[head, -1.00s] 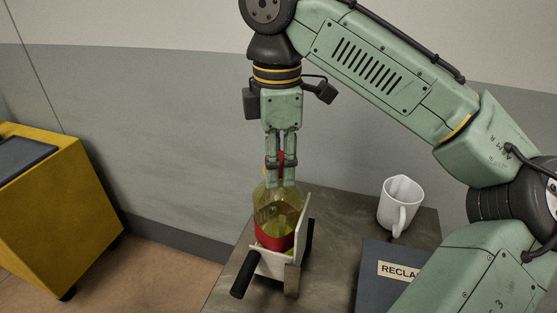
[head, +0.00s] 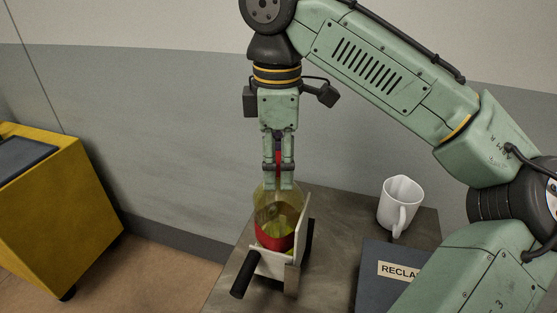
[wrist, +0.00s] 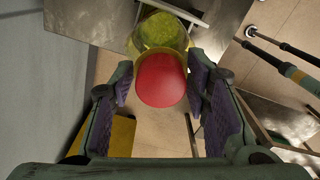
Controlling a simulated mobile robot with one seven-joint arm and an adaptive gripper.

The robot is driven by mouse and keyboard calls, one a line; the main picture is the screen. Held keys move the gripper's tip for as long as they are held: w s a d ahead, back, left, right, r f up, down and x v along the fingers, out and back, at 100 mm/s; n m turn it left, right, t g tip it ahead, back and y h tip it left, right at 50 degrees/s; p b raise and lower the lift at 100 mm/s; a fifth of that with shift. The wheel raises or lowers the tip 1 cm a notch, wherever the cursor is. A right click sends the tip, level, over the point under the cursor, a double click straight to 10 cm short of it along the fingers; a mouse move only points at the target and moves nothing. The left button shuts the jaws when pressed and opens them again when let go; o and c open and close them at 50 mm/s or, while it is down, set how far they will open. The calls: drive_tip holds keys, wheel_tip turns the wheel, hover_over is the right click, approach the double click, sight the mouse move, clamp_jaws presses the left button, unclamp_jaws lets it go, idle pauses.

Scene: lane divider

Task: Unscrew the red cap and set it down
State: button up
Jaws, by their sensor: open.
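The red cap (head: 278,157) shows as a narrow strip between my gripper's fingers in the head view. In the wrist view the red cap (wrist: 160,80) sits between the two purple-padded fingers, with no clear contact on either side. The clear bottle (head: 266,199) with yellow-green liquid and a red band stands below my gripper (head: 279,183). It also shows behind the cap in the wrist view (wrist: 160,32). My gripper points down, open around the cap. The fingers hide much of the cap and the bottle's neck.
The bottle stands in a pale holder (head: 302,230) with a black handle (head: 244,275) on a dark table (head: 340,215). A white mug (head: 401,204) and a dark box (head: 373,270) with a partly hidden label are to the right. A yellow cabinet (head: 50,220) stands left.

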drive_tip(key=shift+m, duration=0.9)
drive_tip(key=shift+m, duration=0.8)
drive_tip(key=shift+m, duration=0.9)
drive_tip(key=shift+m, duration=0.8)
